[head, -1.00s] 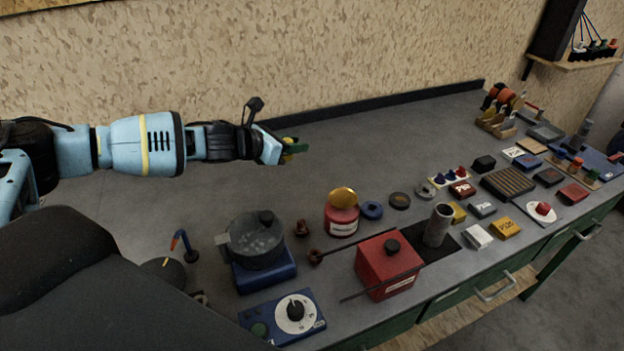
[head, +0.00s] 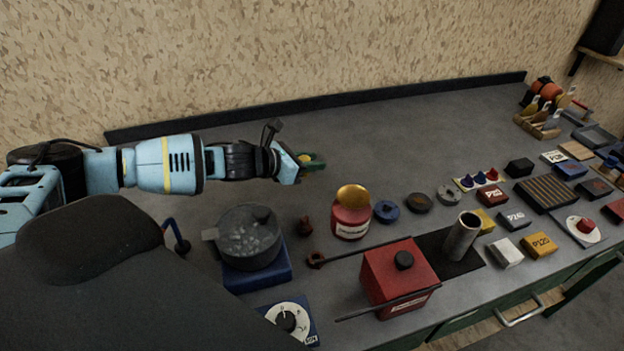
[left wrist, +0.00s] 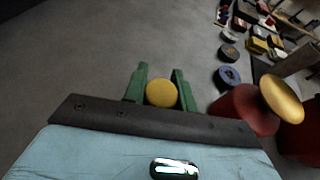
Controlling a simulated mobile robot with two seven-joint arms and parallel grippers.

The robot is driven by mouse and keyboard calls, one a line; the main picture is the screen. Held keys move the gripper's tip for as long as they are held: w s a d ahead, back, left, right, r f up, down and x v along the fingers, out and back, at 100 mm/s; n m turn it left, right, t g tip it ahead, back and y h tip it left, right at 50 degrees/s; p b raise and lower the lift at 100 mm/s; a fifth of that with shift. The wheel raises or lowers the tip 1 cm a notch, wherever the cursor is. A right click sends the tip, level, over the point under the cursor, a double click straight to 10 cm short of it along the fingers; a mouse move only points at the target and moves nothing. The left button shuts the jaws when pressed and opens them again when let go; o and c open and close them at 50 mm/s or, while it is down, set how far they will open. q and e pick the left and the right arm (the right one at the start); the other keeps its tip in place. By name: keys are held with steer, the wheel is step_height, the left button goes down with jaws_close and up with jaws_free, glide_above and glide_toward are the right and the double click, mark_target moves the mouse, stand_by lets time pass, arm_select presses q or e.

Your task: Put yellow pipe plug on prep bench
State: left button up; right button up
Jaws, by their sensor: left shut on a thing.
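My left gripper (head: 314,162) reaches in from the left over the grey bench (head: 400,130). Its green fingers are shut on the yellow pipe plug (left wrist: 161,93), which shows as a round yellow disc between them in the left wrist view. In the head view only a small yellow edge of the plug (head: 304,157) shows by the fingers. The gap between the plug and the bench top is hard to judge. My right gripper is not in view.
A red container with a gold lid (head: 352,223) stands near the gripper, also in the left wrist view (left wrist: 245,108). A pot (head: 245,238), a red can (head: 385,278) and a blue round piece (head: 386,211) stand nearer the front. The bench behind is clear.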

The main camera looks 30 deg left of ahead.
mark_target(311, 187)
arm_select(q)
steer(key=shift+f, duration=0.55)
steer(key=shift+f, duration=0.15)
steer(key=shift+f+b, duration=0.3)
steer(key=shift+f, duration=1.65)
steer(key=shift+f, duration=0.15)
steer(key=o, duration=0.9)
steer(key=shift+o, duration=0.2)
